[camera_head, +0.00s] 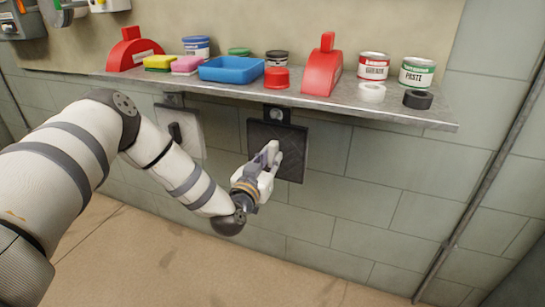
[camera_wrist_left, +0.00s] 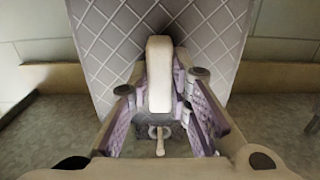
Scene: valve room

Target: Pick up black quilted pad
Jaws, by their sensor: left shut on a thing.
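The black quilted pad (camera_head: 293,165) hangs flat against the wall from a hook under the shelf. It is a dark square with a diamond pattern. In the left wrist view the quilted pad (camera_wrist_left: 103,45) fills the upper middle and looks grey. My left gripper (camera_head: 271,154) is at the front of the pad, covering its middle left. In the wrist view its fingers (camera_wrist_left: 162,90) stand on both sides of a pale upright bar in front of the pad, apparently its handle, and are shut on it. My right gripper is out of view.
A metal shelf (camera_head: 200,81) runs just above the pad. It carries a blue tray (camera_head: 231,70), red holders (camera_head: 322,70), sponges, cans and tape rolls. A white pad (camera_head: 186,130) with a dark handle hangs to the left. The wall to the right is clear.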

